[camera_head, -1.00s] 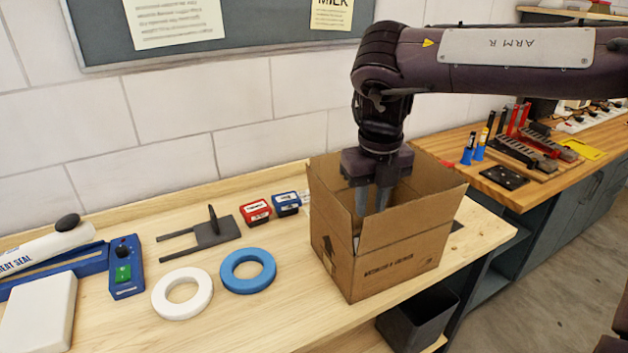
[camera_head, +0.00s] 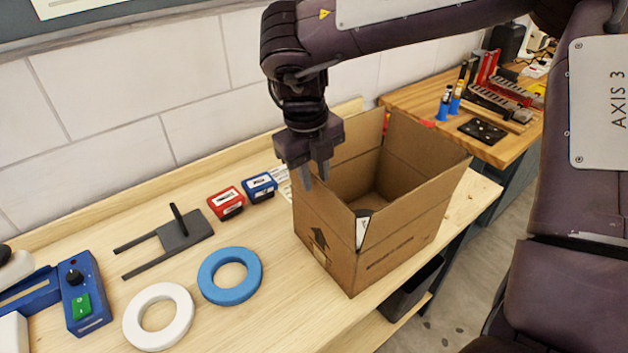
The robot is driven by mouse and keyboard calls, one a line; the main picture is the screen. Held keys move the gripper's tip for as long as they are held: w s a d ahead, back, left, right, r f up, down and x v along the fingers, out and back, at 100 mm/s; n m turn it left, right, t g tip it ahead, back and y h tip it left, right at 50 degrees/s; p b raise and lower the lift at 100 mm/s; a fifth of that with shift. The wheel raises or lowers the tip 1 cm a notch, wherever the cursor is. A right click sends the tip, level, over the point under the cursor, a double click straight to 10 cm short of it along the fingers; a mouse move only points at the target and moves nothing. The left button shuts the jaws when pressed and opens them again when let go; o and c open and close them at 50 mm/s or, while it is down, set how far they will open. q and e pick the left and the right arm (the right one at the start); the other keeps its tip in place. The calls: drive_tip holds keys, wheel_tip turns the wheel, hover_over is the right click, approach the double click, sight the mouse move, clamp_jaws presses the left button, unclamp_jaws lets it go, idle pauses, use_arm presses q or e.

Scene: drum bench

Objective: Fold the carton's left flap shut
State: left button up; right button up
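The brown cardboard carton (camera_head: 405,243) stands upright on the wooden bench with its top open. Its flaps stand up, and the left flap (camera_head: 325,222) rises along the left side above the printed arrow. A small dark and white item (camera_head: 362,230) shows inside, partly hidden by the carton's near wall. My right gripper (camera_head: 315,181) points down at the left flap's upper edge, near the back left corner. Its fingers are apart with nothing visible between them. I cannot tell whether they touch the flap. My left gripper is out of view.
A blue ring (camera_head: 204,277), a white ring (camera_head: 131,318), a dark forked bracket (camera_head: 184,236), a red box (camera_head: 226,204) and a blue box (camera_head: 260,187) lie left of the carton. A second bench (camera_head: 412,102) with tools stands behind right.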

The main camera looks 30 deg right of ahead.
sight(314, 182)
drive_tip(key=shift+w+d+f+p, duration=0.1)
drive_tip(key=shift+w+f+p, duration=0.1)
drive_tip(key=shift+f, duration=0.45)
drive_tip(key=shift+w+d+f+p, duration=0.1)
drive_tip(key=shift+w+f, duration=0.05)
drive_tip(key=shift+f, duration=0.9)
clamp_jaws()
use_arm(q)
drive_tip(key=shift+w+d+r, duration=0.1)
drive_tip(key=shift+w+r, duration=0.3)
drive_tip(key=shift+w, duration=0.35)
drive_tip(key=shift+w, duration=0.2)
